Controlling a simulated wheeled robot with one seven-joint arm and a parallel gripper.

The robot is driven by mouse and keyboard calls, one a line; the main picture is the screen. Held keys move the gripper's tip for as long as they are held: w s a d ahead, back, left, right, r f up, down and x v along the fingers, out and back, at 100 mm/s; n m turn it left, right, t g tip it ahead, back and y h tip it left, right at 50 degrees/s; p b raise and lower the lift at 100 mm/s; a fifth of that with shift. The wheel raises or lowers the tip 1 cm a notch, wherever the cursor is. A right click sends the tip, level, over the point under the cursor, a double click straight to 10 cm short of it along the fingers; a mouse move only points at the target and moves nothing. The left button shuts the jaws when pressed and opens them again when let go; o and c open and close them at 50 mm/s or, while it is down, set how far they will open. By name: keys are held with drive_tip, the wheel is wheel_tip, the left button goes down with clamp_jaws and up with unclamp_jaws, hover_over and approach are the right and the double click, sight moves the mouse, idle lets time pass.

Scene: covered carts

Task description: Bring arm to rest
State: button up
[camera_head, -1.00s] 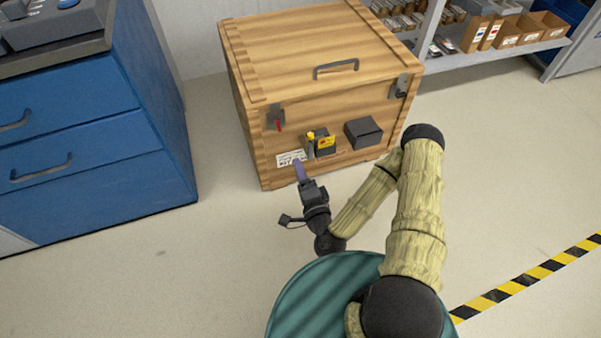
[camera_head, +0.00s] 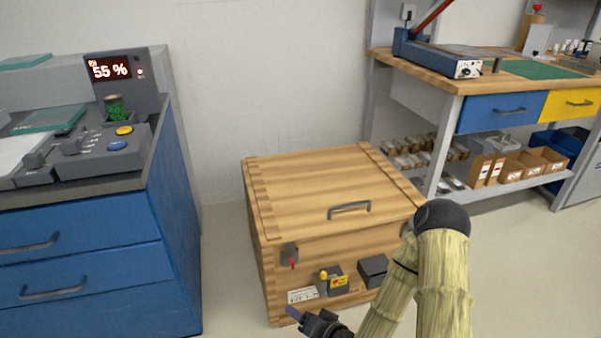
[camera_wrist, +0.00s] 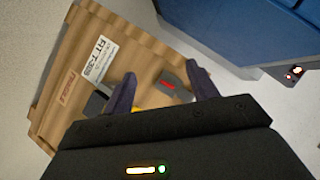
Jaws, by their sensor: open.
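My gripper (camera_wrist: 160,95) shows in the wrist view with its two dark fingers apart and nothing between them. It points toward the front of a wooden crate, which lies beyond the fingers. In the head view my gripper (camera_head: 292,314) is at the bottom edge, in front of the lower left part of the crate (camera_head: 315,195). My arm is bent, with its elbow in front of the crate's right side. The crate's lid is down, with a grey handle (camera_head: 349,209) on it.
A blue cabinet (camera_head: 90,260) with a control panel and a 55 % display (camera_head: 109,69) stands at left. A workbench (camera_head: 480,80) with a shelf of small boxes (camera_head: 500,168) stands at back right. Bare floor (camera_head: 222,240) lies between cabinet and crate.

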drive_tip(key=s+d+r+n+g+h+p, duration=0.2)
drive_tip(key=d+r+n+g+h+p, duration=0.25)
drive_tip(key=d+r, duration=0.55)
drive_tip(key=s+d+r+m+g+h+p, duration=0.1)
drive_tip(key=s+d+r+h, duration=0.1)
drive_tip(key=s+r, duration=0.35)
drive_tip(key=s+d+r+m+g+h, duration=0.1)
drive_tip(key=s+d+r+g+h, duration=0.1)
drive_tip(key=r, duration=0.6)
drive_tip(key=w+p+v, duration=0.2)
drive_tip(key=p+v, duration=1)
drive_tip(key=w+r+p+v, duration=0.1)
drive_tip(key=w+p+v, duration=0.2)
drive_tip(key=p+v, duration=1)
drive_tip(key=w+p+v, duration=0.3)
drive_tip(key=p+v, duration=0.9)
drive_tip(key=p, duration=0.1)
drive_tip(key=shift+s+d+r, duration=0.35)
drive_tip(key=shift+s+r, duration=0.1)
drive_tip(key=shift+r, duration=0.2)
